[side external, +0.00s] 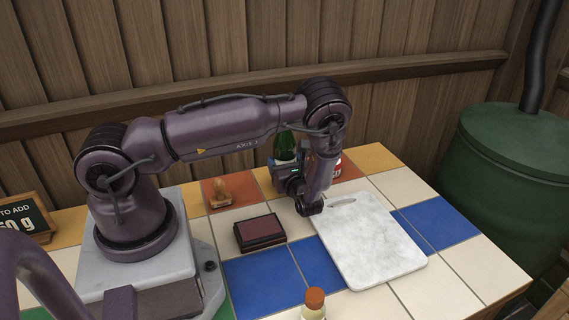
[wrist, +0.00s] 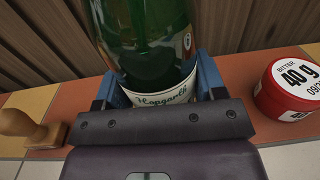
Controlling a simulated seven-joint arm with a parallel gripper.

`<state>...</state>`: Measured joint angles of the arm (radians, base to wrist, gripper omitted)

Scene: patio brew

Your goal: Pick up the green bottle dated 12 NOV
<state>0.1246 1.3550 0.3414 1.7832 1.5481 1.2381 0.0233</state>
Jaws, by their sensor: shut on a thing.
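A green bottle (side external: 284,145) stands at the back of the tiled table, partly hidden by my arm in the side external view. In the wrist view the green bottle (wrist: 145,45) fills the upper middle, with a pale label of script lettering. No date can be read on it. My gripper (wrist: 158,90) is shut on the bottle, its blue fingers on either side of the label. My gripper also shows in the side external view (side external: 287,180). Whether the bottle's base touches the table is hidden.
A red round tin (wrist: 290,88) marked "BITTER 40 g" stands right of the bottle. A wooden stamp (side external: 221,192), a dark red ink pad (side external: 260,233), a white marble board (side external: 372,245) and an orange-capped bottle (side external: 315,303) are on the table. A wooden wall is behind.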

